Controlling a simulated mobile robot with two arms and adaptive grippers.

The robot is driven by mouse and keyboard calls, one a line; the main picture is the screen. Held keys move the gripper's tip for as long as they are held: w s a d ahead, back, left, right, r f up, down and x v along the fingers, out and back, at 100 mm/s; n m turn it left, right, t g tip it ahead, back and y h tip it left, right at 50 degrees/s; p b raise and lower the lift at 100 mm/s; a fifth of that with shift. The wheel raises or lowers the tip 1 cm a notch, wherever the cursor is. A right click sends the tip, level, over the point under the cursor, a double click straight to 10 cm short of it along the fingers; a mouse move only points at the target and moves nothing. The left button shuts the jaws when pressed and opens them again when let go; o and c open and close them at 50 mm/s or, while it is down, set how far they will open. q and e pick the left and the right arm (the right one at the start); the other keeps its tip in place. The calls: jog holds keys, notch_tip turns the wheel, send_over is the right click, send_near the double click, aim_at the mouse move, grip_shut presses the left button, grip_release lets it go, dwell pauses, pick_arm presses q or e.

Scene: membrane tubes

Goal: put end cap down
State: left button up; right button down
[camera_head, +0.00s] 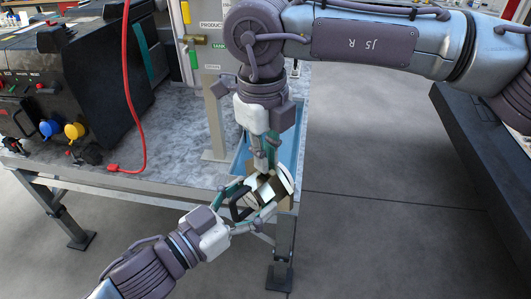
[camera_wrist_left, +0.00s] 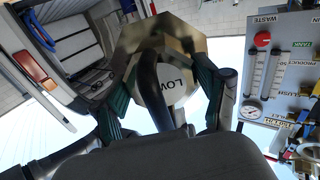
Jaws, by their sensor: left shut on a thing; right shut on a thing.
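The end cap (camera_head: 283,181) is a brass-coloured and white piece held in the air at the front right corner of the grey bench. In the left wrist view its octagonal brass face (camera_wrist_left: 196,45) carries a white disc lettered "LOW", partly hidden by a curved black handle (camera_wrist_left: 150,85). My left gripper (camera_head: 252,206), reaching up from below, is shut on the end cap, with teal fingers on both sides of the handle. My right gripper (camera_head: 264,168), pointing down from above, is also shut at the end cap; its exact contact is partly hidden.
The grey bench (camera_head: 130,185) carries a dark machine (camera_head: 100,75) and a panel with gauges (camera_wrist_left: 275,75). A red hose (camera_head: 126,80) hangs down to the bench. A blue surface (camera_head: 300,140) lies behind my right gripper. Open floor (camera_head: 370,220) is at right.

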pick_arm(q)
jog(key=o, duration=1.4)
jog(key=shift+o, duration=0.4)
